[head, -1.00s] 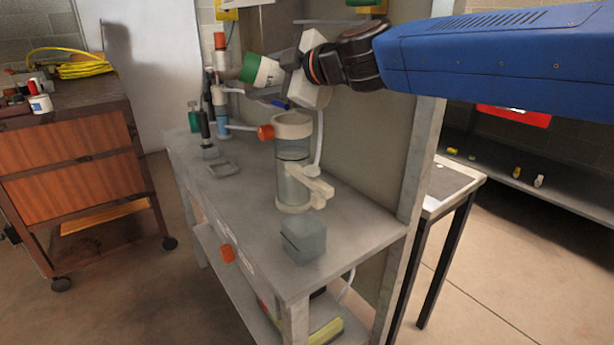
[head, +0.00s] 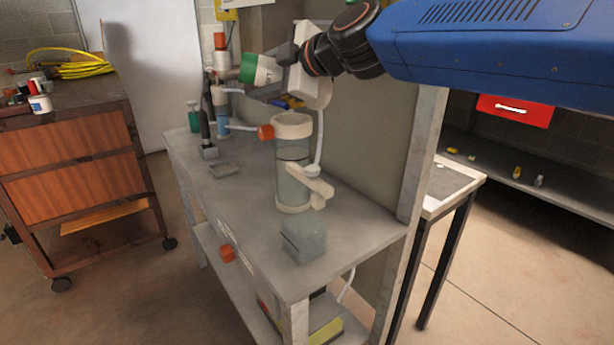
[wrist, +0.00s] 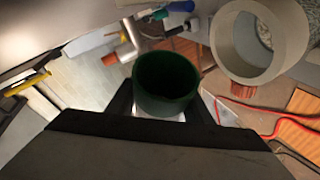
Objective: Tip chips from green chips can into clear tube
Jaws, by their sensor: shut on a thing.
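The green chips can (head: 247,68), with a white band, is in my gripper (head: 276,68), which is shut on it. In the head view it is above and a little left of the clear tube (head: 292,182), apart from it. The tube stands upright on the bench with a cream top ring and base. In the wrist view the green can (wrist: 167,88) shows its round mouth between the fingers. Its inside is dark, and I cannot make out chips. A cream ring (wrist: 228,50), apparently the tube's top, lies to its upper right.
An orange-ended side fitting (head: 266,132) and a white hose are by the tube. A grey block (head: 303,238) stands in front of it on the bench (head: 225,195). Pipes and a green bottle (head: 194,118) stand at the back left. A panel rises behind on the right.

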